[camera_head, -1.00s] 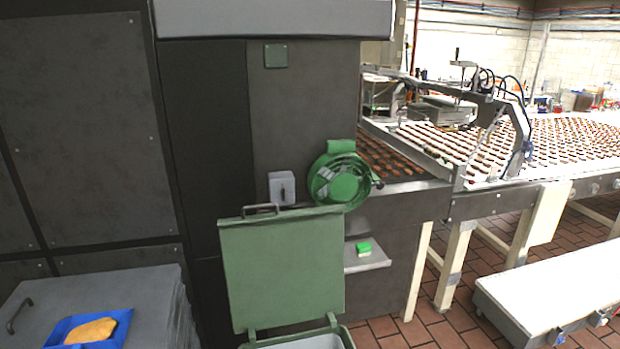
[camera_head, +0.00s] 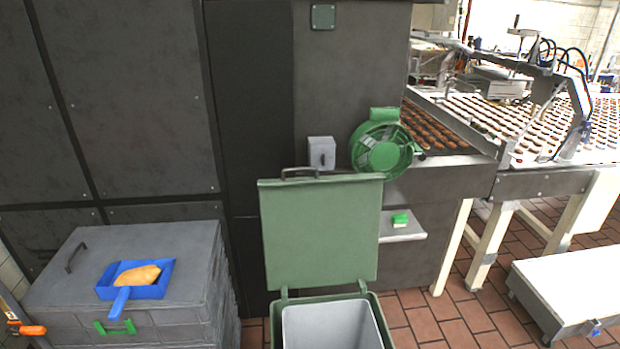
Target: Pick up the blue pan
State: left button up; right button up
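The blue pan (camera_head: 163,287) lies on top of a grey box-like cabinet at the lower left. It is a square blue dustpan with a handle pointing down toward the front edge. An orange-yellow lump (camera_head: 138,276) rests inside it. Neither of my grippers shows in the head view.
The grey cabinet (camera_head: 60,289) has a dark handle on top and a green handle at its front. A green bin with its lid (camera_head: 320,235) raised stands to its right. Tiled floor (camera_head: 440,320) shows right of the bin. A conveyor with rows of biscuits (camera_head: 560,125) is at the back right.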

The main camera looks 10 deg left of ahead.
aim_at(122, 281)
jog(key=u, duration=1.5)
